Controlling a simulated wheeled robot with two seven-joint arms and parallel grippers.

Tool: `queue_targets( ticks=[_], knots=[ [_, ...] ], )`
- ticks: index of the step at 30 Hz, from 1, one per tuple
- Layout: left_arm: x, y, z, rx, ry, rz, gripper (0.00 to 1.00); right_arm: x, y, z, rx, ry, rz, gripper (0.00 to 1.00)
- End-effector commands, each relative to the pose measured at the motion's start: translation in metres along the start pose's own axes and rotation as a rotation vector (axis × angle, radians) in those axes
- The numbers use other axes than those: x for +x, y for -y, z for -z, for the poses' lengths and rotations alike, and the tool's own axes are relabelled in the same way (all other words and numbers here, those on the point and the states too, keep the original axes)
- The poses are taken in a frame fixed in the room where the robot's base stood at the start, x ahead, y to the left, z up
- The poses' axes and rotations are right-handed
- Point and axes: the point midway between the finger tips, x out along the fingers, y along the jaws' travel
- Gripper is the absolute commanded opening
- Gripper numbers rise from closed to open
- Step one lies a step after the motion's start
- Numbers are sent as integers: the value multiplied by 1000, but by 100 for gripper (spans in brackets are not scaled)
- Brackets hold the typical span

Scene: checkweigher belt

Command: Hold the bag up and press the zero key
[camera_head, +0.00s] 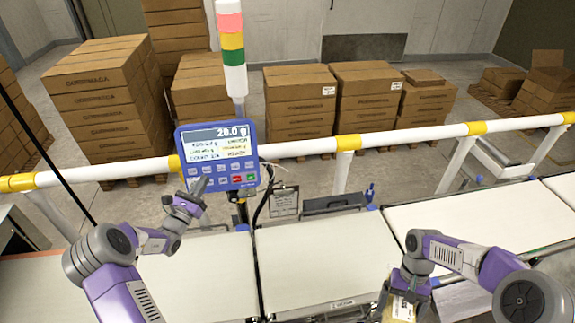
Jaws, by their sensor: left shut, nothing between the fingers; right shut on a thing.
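The blue control panel (218,155) stands on a post behind the belt. Its display reads about 20.0 g, with rows of small keys below; the key labels are too small to read. My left gripper (201,184) is shut and empty, its tip in front of the panel's lower left keys. I cannot tell whether it touches a key. My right gripper (403,290) is shut on the bag (400,308), a pale yellowish pack at the bottom edge, right of centre. The bag is partly hidden by the gripper and cut off by the frame.
White belt sections (320,250) run across the front and are bare. A white and yellow rail (300,148) crosses behind them. A signal tower (231,45) rises above the panel. Stacks of brown cartons (100,95) stand beyond the rail.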

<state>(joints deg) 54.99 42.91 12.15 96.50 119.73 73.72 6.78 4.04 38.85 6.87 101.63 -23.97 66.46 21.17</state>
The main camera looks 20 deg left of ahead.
Motion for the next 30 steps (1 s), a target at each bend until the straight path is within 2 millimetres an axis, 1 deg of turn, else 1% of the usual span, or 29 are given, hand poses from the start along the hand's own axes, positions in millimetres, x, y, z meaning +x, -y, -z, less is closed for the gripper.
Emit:
queue_targets(
  ticks=[1, 6, 12, 30],
  knots=[
    [4, -3, 7, 1, 1, 0, 0, 5, 0, 2, 0, -1, 0, 41],
    [18, -13, 17, 2, 2, 1, 0, 17, 0, 7, 0, -1, 0, 41],
    [27, -20, 22, 0, -1, 0, 0, 24, 0, 10, 0, -1, 0, 41],
    [30, -22, 22, -1, -1, 0, 0, 24, 0, 10, 0, -1, 0, 41]
  ],
)
